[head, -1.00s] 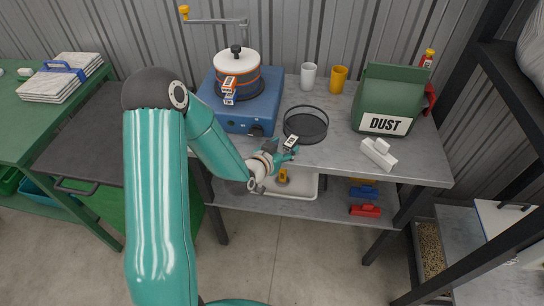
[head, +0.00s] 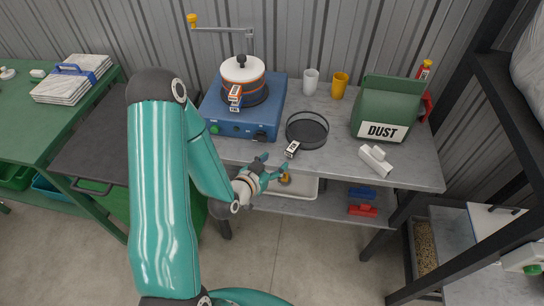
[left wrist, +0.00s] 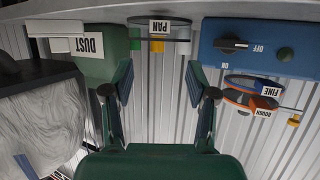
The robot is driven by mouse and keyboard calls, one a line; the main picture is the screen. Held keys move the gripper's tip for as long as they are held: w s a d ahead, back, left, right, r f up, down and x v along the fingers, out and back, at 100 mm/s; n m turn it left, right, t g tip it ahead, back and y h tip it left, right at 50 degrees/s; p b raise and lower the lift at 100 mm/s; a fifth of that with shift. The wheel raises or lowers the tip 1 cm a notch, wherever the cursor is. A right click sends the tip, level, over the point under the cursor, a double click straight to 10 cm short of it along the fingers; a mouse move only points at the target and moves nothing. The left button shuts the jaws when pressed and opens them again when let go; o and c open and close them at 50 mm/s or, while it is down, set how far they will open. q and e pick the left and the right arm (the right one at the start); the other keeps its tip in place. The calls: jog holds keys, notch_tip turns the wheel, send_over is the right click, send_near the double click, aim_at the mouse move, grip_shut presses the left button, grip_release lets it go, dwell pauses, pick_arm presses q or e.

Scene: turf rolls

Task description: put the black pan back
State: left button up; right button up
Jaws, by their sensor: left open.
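The black pan (head: 307,132) is a round, shallow dish on the grey bench, right of the blue machine (head: 240,118). Its white tag (head: 292,149) points to the front edge of the bench. In the left wrist view the picture is upside down, and the tag reading PAN (left wrist: 160,26) shows above the space between my fingers. My left gripper (head: 274,166) is open and empty, just off the bench's front edge, apart from the tag. Its spread fingers also show in the left wrist view (left wrist: 160,82). My right gripper is not in view.
On the blue machine stands a sieve stack with a white lid (head: 242,69), tagged ROUGH and FINE. A white cup (head: 310,83), a yellow cup (head: 339,86), a green DUST bin (head: 386,110) and a white block (head: 375,160) share the bench. A lower shelf holds a white tray (head: 305,188).

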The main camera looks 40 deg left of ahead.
pick_arm(q)
jog(key=s+d+f+g+h, duration=0.4)
jog(key=d+f+g, duration=0.2)
jog(key=d+f, duration=0.65)
jog(key=s+d+f+g+h+b, duration=0.1)
jog(key=s+d+f+g, duration=0.3)
jog(key=s+d, duration=0.6)
jog(key=shift+s+d+g+h, duration=0.35)
jog(key=shift+s+g+h, duration=0.35)
jog(key=shift+g, duration=0.7)
